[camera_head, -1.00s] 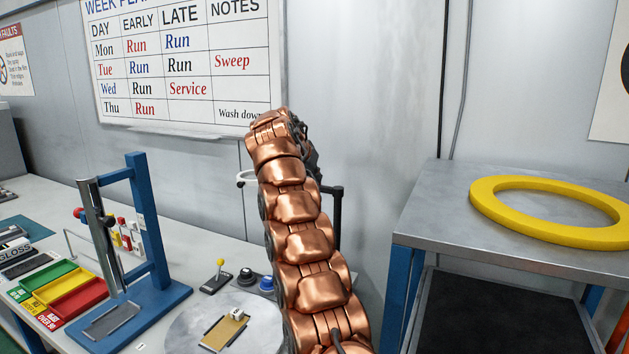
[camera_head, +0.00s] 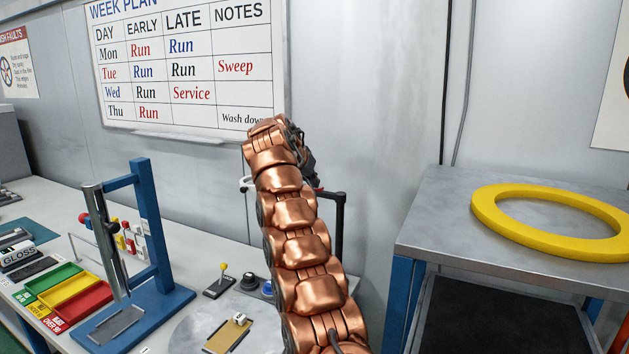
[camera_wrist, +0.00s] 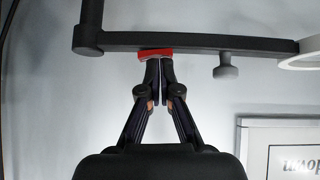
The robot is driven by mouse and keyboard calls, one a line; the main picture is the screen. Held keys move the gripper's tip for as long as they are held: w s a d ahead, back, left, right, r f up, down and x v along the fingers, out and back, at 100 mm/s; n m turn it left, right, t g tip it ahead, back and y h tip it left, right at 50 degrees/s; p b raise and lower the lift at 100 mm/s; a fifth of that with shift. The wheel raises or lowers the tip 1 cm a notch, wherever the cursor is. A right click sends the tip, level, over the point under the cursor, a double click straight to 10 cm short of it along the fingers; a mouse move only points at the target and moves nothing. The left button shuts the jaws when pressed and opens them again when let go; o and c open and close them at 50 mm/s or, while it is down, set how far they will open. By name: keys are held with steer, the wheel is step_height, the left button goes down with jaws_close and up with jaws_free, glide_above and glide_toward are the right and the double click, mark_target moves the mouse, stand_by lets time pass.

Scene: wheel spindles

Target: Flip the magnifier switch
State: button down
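The magnifier is mostly hidden behind my arm in the head view; part of its white ring (camera_head: 246,184) shows left of the arm and its black post (camera_head: 339,225) to the right. In the wrist view its black arm (camera_wrist: 220,43) runs across the top, with a white ring edge (camera_wrist: 303,55) at the right. A red switch (camera_wrist: 155,54) sits on the underside of the black arm as pictured. My gripper (camera_wrist: 159,68) is shut, its fingertips together right at the red switch. I cannot tell whether they touch it. My gripper is mostly hidden in the head view.
A grey knob (camera_wrist: 225,69) sticks out from the magnifier arm. A yellow ring (camera_head: 500,215) lies on the right-hand metal table.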

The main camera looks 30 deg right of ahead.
steer(key=w+d+r+p+v, duration=0.1)
steer(key=p+v, duration=0.4)
steer(key=v, duration=0.8)
steer(key=shift+w+r, duration=0.35)
steer(key=shift+r, duration=0.05)
steer(key=shift+d, duration=0.2)
steer(key=shift+s+d+r, duration=0.1)
steer(key=shift+s+d, duration=0.3)
steer(key=shift+s, duration=0.25)
